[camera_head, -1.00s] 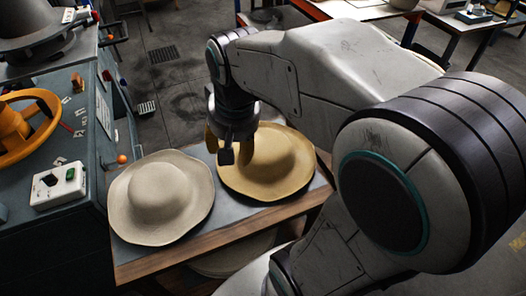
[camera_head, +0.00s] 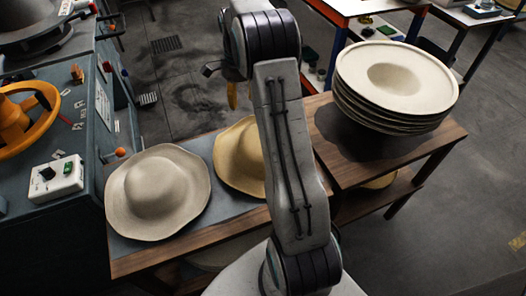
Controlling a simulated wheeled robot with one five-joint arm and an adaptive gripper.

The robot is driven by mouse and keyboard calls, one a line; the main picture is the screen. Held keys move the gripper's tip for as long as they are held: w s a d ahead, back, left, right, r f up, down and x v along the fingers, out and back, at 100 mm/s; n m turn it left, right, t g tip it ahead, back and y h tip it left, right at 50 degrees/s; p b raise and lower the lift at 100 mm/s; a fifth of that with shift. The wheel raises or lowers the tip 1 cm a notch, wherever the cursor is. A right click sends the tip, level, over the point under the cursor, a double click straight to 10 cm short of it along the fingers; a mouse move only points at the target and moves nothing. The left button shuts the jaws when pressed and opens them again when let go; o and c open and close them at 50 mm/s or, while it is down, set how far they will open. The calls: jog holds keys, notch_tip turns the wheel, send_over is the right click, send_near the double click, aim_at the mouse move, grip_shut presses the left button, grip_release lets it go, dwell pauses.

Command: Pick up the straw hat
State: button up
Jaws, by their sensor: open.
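The straw hat (camera_head: 232,158) is yellow-tan and lies on the grey mat of the wooden table. My arm passes in front of it and hides its right part. My gripper (camera_head: 231,98) is beyond the hat's far edge in the picture and looks raised above it. Only part of it shows, with a yellow finger pointing down; the rest is behind my arm. It is open and holds nothing that I can see.
A cream felt hat (camera_head: 157,192) lies left of the straw hat on the table (camera_head: 190,244). A stack of pale wide-brimmed hats (camera_head: 395,85) stands on the table's right part. A grey machine (camera_head: 85,125) with an orange wheel (camera_head: 28,120) stands at left.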

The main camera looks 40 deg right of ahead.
jog(key=d+f+m, duration=0.1)
jog(key=d+f, duration=0.1)
jog(key=w+d+f+m, duration=0.1)
jog(key=d+f, duration=0.1)
jog(key=f, duration=0.1)
jog(key=w+d+f+m, duration=0.1)
jog(key=f+m, duration=0.1)
jog(key=shift+d+f+g, duration=0.3)
jog(key=shift+d, duration=0.1)
notch_tip(320, 180, down, 2)
jog(key=f, duration=0.1)
jog(key=f+p, duration=0.1)
jog(key=f, duration=0.2)
jog(key=shift+a+p, duration=0.3)
jog(key=shift+f, duration=0.75)
jog(key=shift+o, duration=0.2)
